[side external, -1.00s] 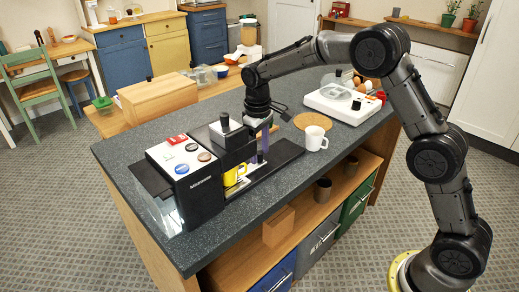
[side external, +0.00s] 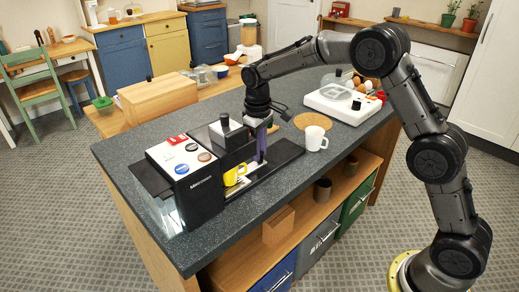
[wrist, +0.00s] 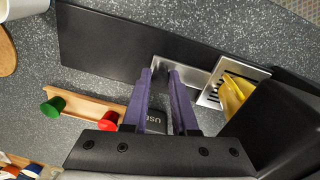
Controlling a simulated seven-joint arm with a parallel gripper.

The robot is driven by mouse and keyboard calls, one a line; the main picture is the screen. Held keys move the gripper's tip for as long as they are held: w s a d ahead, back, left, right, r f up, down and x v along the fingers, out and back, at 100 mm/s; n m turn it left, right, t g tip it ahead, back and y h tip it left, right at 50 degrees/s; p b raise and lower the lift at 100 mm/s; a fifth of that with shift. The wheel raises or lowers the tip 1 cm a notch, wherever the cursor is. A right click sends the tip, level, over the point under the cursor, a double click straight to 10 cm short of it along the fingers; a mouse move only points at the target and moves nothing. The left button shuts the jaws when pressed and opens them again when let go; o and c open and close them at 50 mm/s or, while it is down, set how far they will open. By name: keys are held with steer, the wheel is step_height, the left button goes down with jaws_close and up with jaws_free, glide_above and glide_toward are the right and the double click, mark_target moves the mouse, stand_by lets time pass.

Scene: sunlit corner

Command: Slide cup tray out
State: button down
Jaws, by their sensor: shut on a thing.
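The coffee machine (side external: 190,180) stands at the left end of the counter, black with a white top and coloured buttons. A yellow cup (side external: 231,177) is under its spout, and also shows in the wrist view (wrist: 233,95). The cup stands on the cup tray, whose silver slotted grate (wrist: 211,97) shows in the wrist view. My gripper (side external: 260,160) points down just right of the machine. In the wrist view its purple fingers (wrist: 160,72) are close together at the tray's silver front part. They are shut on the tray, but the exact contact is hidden.
A long black base (wrist: 100,45) runs out from the machine on the grey counter. A white mug (side external: 314,138) and a round cork mat (side external: 312,121) stand to the right. A wooden piece with red and green knobs (wrist: 85,108) lies close to my fingers.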

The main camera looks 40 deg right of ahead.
stand_by(0.8)
steer(key=d, duration=1.1)
steer(key=shift+d+r, duration=0.1)
steer(key=shift+d, duration=0.2)
steer(key=c, duration=0.7)
jaws_free()
steer(key=shift+a+r, duration=0.1)
steer(key=shift+r, duration=0.15)
step_height(320, 180, up, 13)
steer(key=shift+a, duration=0.25)
steer(key=shift+s+r, duration=0.1)
